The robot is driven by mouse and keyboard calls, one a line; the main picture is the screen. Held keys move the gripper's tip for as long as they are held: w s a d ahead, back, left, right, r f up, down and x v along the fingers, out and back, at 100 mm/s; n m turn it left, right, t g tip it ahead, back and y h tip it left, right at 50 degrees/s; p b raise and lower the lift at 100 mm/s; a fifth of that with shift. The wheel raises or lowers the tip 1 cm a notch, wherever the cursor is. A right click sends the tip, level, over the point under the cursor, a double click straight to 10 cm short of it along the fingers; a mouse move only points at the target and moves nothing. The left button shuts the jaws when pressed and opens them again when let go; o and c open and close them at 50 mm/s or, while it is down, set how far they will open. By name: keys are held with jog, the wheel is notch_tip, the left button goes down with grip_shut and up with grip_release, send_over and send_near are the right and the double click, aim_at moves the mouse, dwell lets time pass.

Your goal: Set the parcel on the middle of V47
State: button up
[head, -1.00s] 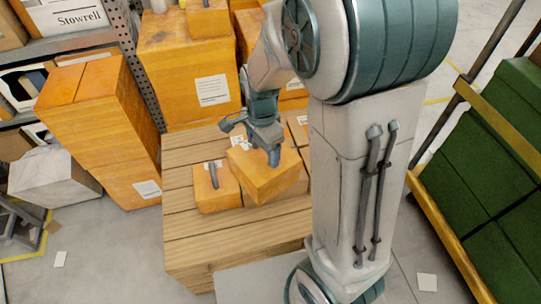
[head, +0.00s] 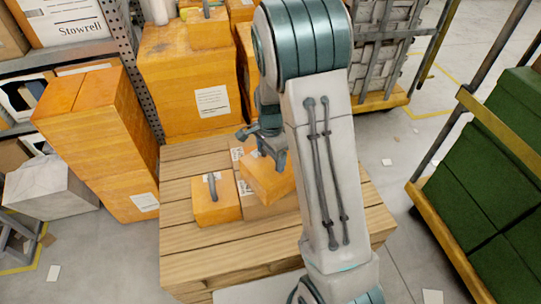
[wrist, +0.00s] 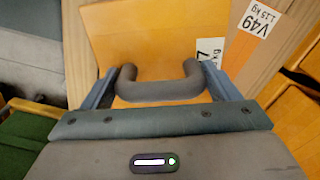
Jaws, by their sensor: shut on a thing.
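My gripper (head: 261,150) is shut on the grey handle (wrist: 160,90) of an orange parcel (head: 268,180). The parcel hangs tilted below the fingers, over brown cartons on a slatted wooden pallet (head: 200,240). In the wrist view the parcel (wrist: 130,40) fills the space behind the handle. A carton label (wrist: 262,22) beside it reads V49. Another label (wrist: 211,50) by the parcel's edge shows only a 7, the rest hidden. A brown carton (head: 268,209) lies partly under the parcel. I cannot tell whether they touch.
A small orange box with a handle (head: 214,203) stands left of the held parcel. Tall orange boxes (head: 95,140) stand left of and behind the pallet. A cart with green boxes (head: 490,190) is at the right. The pallet's front is bare.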

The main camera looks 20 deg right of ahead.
jog(key=o, duration=1.7)
notch_tip(320, 180, up, 12)
jog(key=p, duration=0.3)
jog(key=s+r+n+t, duration=0.1)
jog(key=s+r+n, duration=0.2)
jog(key=s+n, duration=0.3)
jog(key=s+r+n, duration=0.4)
jog(key=s+n, duration=0.3)
jog(key=s, duration=0.7)
jog(key=shift+s+d+n+t, duration=0.15)
jog(key=shift+s+n+t, duration=0.15)
jog(key=shift+s+t, duration=0.1)
jog(key=shift+w, duration=0.1)
notch_tip(320, 180, up, 16)
jog(key=t+p, duration=0.1)
jog(key=p, duration=1.2)
jog(key=shift+p, duration=0.4)
